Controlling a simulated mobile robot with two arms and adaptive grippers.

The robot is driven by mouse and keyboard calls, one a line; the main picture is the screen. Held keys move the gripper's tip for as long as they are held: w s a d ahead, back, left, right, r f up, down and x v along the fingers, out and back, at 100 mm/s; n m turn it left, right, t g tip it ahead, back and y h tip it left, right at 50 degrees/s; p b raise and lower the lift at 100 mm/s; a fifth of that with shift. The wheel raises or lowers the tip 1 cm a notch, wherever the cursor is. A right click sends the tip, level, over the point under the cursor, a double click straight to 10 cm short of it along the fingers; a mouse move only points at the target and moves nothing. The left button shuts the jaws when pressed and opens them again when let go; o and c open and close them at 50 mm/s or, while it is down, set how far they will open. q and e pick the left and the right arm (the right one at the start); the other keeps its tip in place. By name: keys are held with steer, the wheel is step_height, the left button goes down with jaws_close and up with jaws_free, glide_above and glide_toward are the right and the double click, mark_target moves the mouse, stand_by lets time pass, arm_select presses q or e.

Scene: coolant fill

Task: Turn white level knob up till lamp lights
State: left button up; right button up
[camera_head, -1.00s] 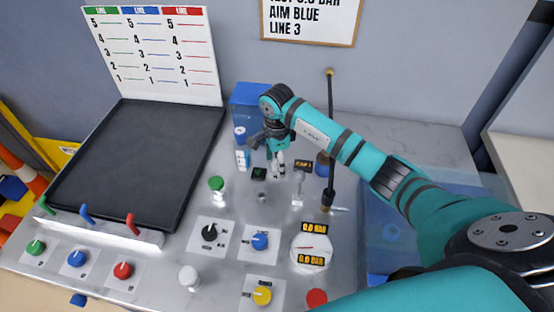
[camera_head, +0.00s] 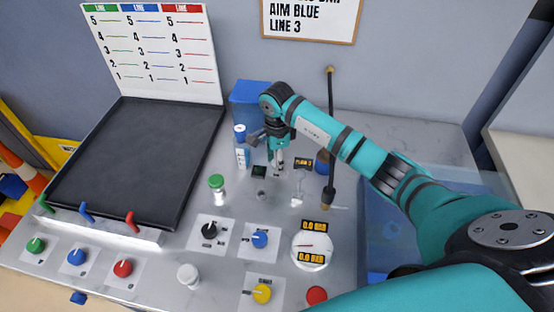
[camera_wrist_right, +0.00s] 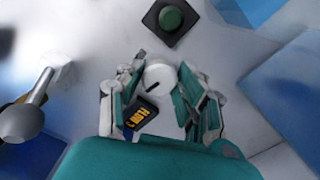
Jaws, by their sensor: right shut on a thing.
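The white level knob (camera_wrist_right: 160,77) is round with a black pointer line, and it sits between the fingers of my right gripper (camera_wrist_right: 156,92) in the right wrist view. The right gripper is shut on it. In the head view the right gripper (camera_head: 278,163) points down at the back of the panel and hides most of the knob. A dark green lamp (camera_wrist_right: 172,17) on a black square base is just beyond the knob; it looks unlit. The lamp also shows in the head view (camera_head: 259,172). My left gripper is not in view.
A small display (camera_wrist_right: 141,111) with yellow characters is beside the knob. A metal lever (camera_wrist_right: 25,115) stands to the left in the wrist view. A blue-capped bottle (camera_head: 241,152) and a blue box (camera_head: 247,103) stand close to the gripper. A dark upright rod (camera_head: 330,135) is to its right.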

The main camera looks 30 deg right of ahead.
steer(key=shift+d+m+b, duration=0.1)
steer(key=shift+m+b, duration=0.45)
steer(key=shift+m, duration=0.65)
steer(key=shift+m+b, duration=0.45)
steer(key=shift+m, duration=1.05)
steer(key=o, duration=1.1)
steer(key=shift+o, duration=0.2)
steer(key=shift+r, duration=0.2)
step_height(320, 180, up, 12)
steer(key=shift+f, duration=0.2)
